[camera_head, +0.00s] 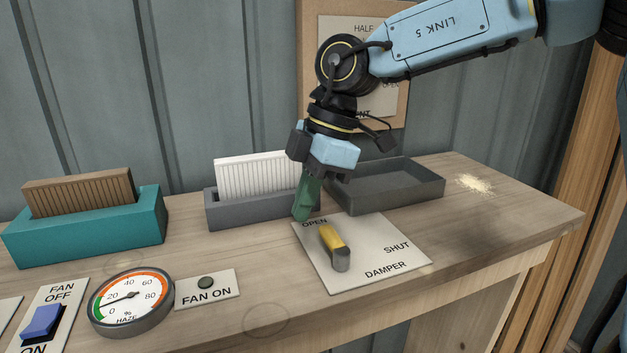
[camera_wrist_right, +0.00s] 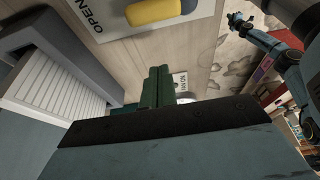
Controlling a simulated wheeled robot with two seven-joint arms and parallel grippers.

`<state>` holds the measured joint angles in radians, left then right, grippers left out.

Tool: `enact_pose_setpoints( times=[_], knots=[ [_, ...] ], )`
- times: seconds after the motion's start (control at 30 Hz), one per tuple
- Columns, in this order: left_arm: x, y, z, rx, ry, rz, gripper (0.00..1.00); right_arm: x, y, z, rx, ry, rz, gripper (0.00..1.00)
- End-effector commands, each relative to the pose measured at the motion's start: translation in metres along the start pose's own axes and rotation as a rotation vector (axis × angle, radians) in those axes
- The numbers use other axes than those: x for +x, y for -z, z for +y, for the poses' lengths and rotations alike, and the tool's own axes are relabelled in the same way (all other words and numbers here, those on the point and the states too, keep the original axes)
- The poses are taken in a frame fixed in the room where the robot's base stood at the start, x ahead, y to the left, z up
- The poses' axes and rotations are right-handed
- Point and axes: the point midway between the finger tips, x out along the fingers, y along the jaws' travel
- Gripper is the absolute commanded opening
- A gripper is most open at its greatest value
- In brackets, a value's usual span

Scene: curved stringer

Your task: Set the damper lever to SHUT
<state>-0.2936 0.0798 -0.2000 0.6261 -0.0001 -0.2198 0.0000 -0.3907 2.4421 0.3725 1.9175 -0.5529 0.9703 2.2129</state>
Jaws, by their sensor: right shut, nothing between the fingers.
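The damper lever (camera_head: 333,240) has a yellow handle on a grey pivot, on a white plate (camera_head: 375,262) marked OPEN, SHUT and DAMPER. Its handle points toward OPEN, away from SHUT at the right. In the right wrist view the yellow handle (camera_wrist_right: 160,12) shows at the top edge. My right gripper (camera_head: 302,208) points down near the OPEN word, left of and behind the handle, apart from it. Its green fingers (camera_wrist_right: 158,88) are shut and empty. A blue arm, seemingly my left, shows small in the right wrist view; its jaws (camera_wrist_right: 236,18) are unclear.
A grey holder with a white pleated filter (camera_head: 255,172) and an empty grey tray (camera_head: 395,190) stand behind the plate. A teal box (camera_head: 100,232) holds a brown filter. A haze gauge (camera_head: 131,302) and blue fan switch (camera_head: 42,322) sit left. Pale powder (camera_head: 474,183) lies right.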

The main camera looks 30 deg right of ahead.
Motion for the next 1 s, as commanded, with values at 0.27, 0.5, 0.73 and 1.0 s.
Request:
enact_pose_setpoints(
  times=[0.27,0.5,0.73,1.0],
  knots=[
    [-0.016,0.001,0.0,0.0,0.0,0.0,0.0,0.05,-0.004,0.0,0.002,0.002,0.003,0.0],
    [-0.032,-0.005,0.001,0.0,-0.002,-0.012,0.0,0.038,-0.032,0.0,0.002,0.0,0.002,0.0],
    [-0.033,-0.007,0.001,0.0,-0.002,-0.017,0.0,0.038,-0.038,0.0,0.0,0.0,0.0,0.0],
    [-0.033,-0.007,0.001,0.0,-0.002,-0.016,0.0,0.039,-0.038,0.0,0.001,-0.001,0.0,0.0]
  ],
)
